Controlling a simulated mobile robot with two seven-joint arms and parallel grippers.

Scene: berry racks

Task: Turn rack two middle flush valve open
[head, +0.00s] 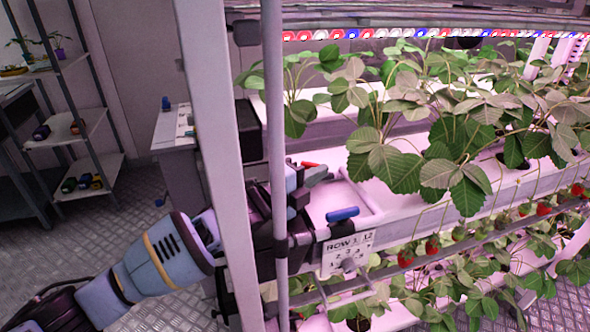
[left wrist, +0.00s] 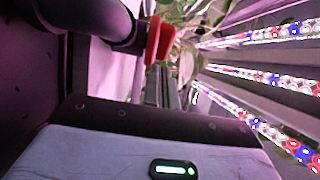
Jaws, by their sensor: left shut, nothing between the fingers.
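A red valve handle (head: 309,165) shows just past my left gripper (head: 322,175) in the head view, mostly hidden behind it. In the left wrist view the red handle (left wrist: 158,40) stands by the fingertips of my left gripper (left wrist: 162,72), beside a dark pipe. The gripper is shut and empty; whether it touches the handle I cannot tell. A blue valve handle (head: 341,213) lies nearly level on the rack's front, nearer and lower than the gripper. Which handle is the middle flush valve is not clear. My right gripper is not in view.
A pale upright post (head: 215,150) and a thin grey pole (head: 275,120) stand close to my left arm. A row sign (head: 348,252) hangs below the blue handle. Strawberry plants (head: 440,150) fill the rack to the right. Open floor (head: 130,215) lies at left.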

